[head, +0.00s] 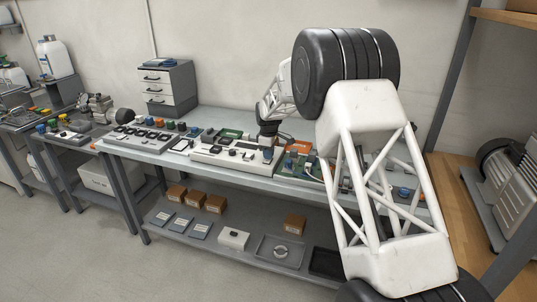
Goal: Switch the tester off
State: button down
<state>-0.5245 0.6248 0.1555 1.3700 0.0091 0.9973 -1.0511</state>
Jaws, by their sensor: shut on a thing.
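The tester (215,156) appears to be the low, pale panel near the middle of the bench, with dark parts and small controls on its top. My gripper (268,143) points down at the panel's right end. It is shut on what looks like a small control there, just above a blue part (267,155). The fingertips are small and dark in this view, so the exact grip and the switch's position cannot be made out.
The grey bench (190,165) also carries a dark tray (140,138) of parts to the left and green circuit boards (290,163) to the right. A drawer cabinet (166,88) stands behind. Cardboard boxes (215,203) sit on the lower shelf. My arm hides the bench's right part.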

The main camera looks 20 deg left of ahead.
jog(key=shift+s+d+f, duration=0.1)
jog(key=shift+s+f, duration=0.1)
jog(key=shift+f, duration=0.3)
jog(key=shift+s+f, duration=0.2)
jog(key=shift+f, duration=0.3)
jog(key=shift+s, duration=0.1)
jog(key=shift+s+r, duration=0.1)
jog(key=shift+s, duration=0.5)
notch_tip(320, 180, up, 16)
jog(key=shift+w, duration=0.4)
